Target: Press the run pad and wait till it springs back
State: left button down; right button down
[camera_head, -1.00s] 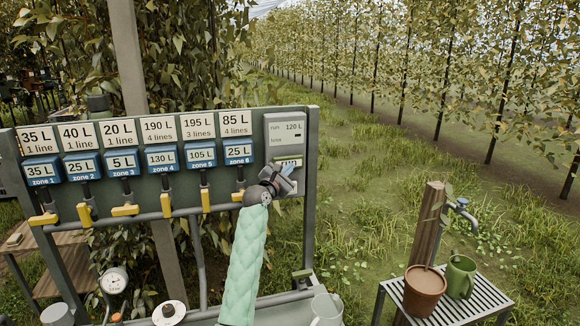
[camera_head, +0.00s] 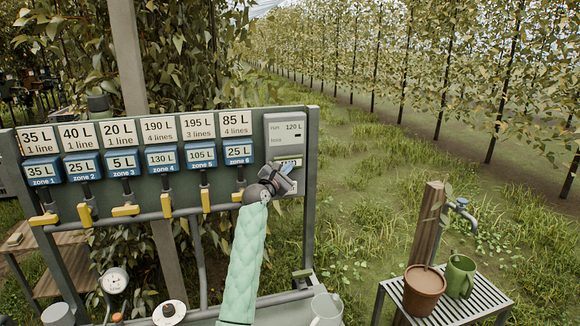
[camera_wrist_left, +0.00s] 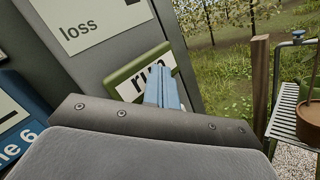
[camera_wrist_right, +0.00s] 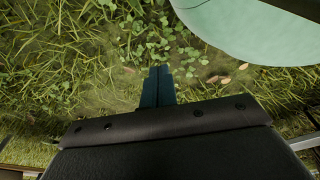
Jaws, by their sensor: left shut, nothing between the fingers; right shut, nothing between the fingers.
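The run pad (camera_head: 289,162) is a green-framed plate with a white "run" label, low on the grey controller box (camera_head: 287,130) at the board's right end. It also shows in the left wrist view (camera_wrist_left: 126,85). My left gripper (camera_head: 287,170) is shut and empty, its blue fingertips in front of the pad's lower part. In the left wrist view the fingertips (camera_wrist_left: 163,90) cover the end of the word. I cannot tell whether they touch the pad. The display reads "run 120 L". My right gripper (camera_wrist_right: 157,86) is shut and empty above grass, outside the head view.
Zone boxes with litre labels and yellow-handled valves (camera_head: 125,210) line the board left of my left arm. A slatted stand (camera_head: 450,300) at the lower right holds a brown pot (camera_head: 424,288) and a green mug (camera_head: 460,276). Grass beyond the board is open.

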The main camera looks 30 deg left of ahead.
pick_arm(q)
jog(key=shift+a, duration=0.1)
pick_arm(e)
jog(key=shift+d, duration=0.1)
pick_arm(q)
jog(key=shift+s+d+p, duration=0.3)
jog(key=shift+d+p, duration=0.15)
jog(key=shift+p, duration=0.15)
pick_arm(e)
jog(key=shift+d+r, duration=0.25)
jog(key=shift+r, duration=0.35)
jog(key=shift+r, duration=0.15)
